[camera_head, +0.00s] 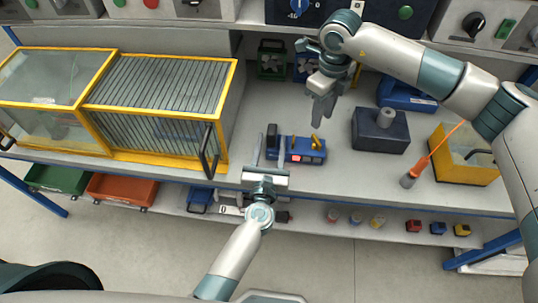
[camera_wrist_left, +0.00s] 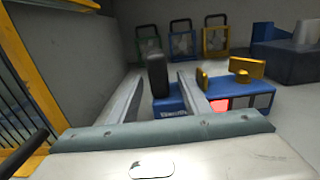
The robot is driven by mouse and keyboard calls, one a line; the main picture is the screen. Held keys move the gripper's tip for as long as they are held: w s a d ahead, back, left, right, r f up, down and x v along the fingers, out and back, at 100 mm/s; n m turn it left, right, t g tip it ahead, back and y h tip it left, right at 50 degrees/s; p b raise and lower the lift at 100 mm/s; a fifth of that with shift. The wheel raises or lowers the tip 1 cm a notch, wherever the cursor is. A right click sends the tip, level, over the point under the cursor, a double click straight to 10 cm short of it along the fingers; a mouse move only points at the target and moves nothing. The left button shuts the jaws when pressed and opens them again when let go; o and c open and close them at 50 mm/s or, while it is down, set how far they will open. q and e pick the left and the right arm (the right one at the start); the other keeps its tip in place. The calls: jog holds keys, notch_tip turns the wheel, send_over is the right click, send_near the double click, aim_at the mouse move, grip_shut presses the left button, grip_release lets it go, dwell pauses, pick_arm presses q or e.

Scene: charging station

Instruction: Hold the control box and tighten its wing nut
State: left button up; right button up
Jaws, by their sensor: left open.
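The control box is a small blue block (camera_head: 310,156) lying on the grey bench, with a red patch on its front; it also shows in the left wrist view (camera_wrist_left: 262,101). A black upright part (camera_head: 271,137) stands at its left end. A yellow winged piece, seemingly the wing nut (camera_wrist_left: 246,67), sits on its top right, with a smaller yellow piece to its left. My left gripper (camera_head: 269,149) is open, its fingers on either side of the black part (camera_wrist_left: 157,75), with visible gaps. My right gripper (camera_head: 323,112) hangs above and behind the box, pointing down; its finger gap is unclear.
A yellow-framed cage (camera_head: 160,105) stands left of the box. A dark block with a grey knob (camera_head: 380,136) and a yellow-edged bin (camera_head: 462,165) stand to the right, with an orange-shafted tool (camera_head: 410,179) beside the bin. Small framed items (camera_wrist_left: 180,39) stand behind. Bench is clear just right of the box.

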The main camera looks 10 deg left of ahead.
aim_at(317, 139)
pick_arm(q)
jog(key=shift+w, duration=1)
jog(key=c, duration=1)
grip_shut()
pick_arm(e)
jog(key=o, duration=0.7)
notch_tip(317, 139, up, 2)
jog(key=n, duration=1.3)
notch_tip(317, 139, down, 12)
